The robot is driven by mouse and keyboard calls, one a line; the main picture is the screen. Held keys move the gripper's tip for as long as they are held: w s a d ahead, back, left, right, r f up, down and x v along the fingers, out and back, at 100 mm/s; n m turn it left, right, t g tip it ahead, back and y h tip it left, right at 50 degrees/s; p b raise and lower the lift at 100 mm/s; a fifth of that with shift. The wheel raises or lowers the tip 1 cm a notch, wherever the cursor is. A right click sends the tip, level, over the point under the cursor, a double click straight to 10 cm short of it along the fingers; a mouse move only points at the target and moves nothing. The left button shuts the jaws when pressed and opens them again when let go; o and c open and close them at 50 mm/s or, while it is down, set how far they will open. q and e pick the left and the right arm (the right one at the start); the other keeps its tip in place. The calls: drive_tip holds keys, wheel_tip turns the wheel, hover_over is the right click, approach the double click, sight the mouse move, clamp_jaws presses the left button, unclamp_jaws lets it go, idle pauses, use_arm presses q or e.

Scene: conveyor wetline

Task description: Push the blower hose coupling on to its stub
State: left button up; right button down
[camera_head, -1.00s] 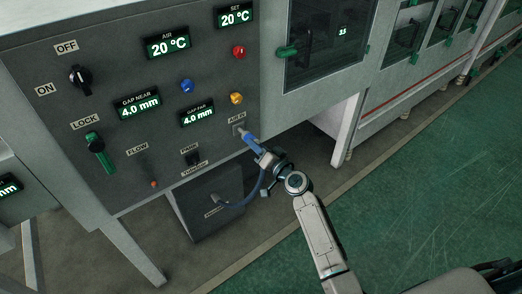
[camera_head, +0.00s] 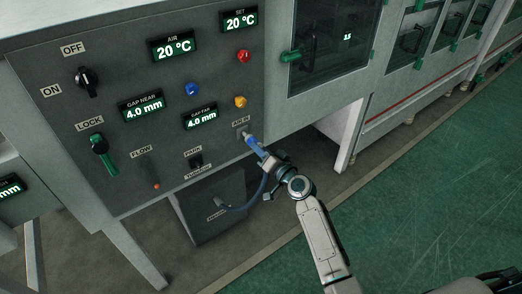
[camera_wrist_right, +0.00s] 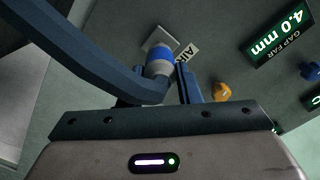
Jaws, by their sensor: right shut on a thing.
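The blue blower hose coupling (camera_head: 254,144) is at the lower right of the dark control panel, just below the AIR label. My right gripper (camera_head: 263,154) is shut on it. The coupling points up and left at the stub, of which little shows past its tip in the head view. In the right wrist view the coupling (camera_wrist_right: 159,63) shows as a blue and pale grey end between the fingers, in front of a light square plate (camera_wrist_right: 160,40) on the panel. I cannot tell how far it sits on the stub. My left gripper is not in view.
The blue hose (camera_head: 256,196) curves down from the coupling to a dark box (camera_head: 210,220) under the panel. A yellow button (camera_head: 240,101) sits above the coupling. A pale machine leg (camera_head: 352,140) stands to the right. The green floor (camera_head: 430,190) is clear.

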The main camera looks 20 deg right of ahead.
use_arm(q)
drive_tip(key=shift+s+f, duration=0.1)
use_arm(e)
drive_tip(key=shift+w, duration=0.1)
use_arm(q)
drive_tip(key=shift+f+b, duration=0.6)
drive_tip(key=shift+b, duration=0.05)
use_arm(e)
drive_tip(key=shift+x, duration=1.5)
drive_tip(key=c, duration=1)
unclamp_jaws()
drive_tip(key=shift+o, duration=0.2)
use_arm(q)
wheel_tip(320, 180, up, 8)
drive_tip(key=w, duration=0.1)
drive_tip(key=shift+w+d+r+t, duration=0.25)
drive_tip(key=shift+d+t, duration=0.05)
use_arm(e)
drive_tip(key=v, duration=1)
drive_tip(key=shift+s, duration=0.4)
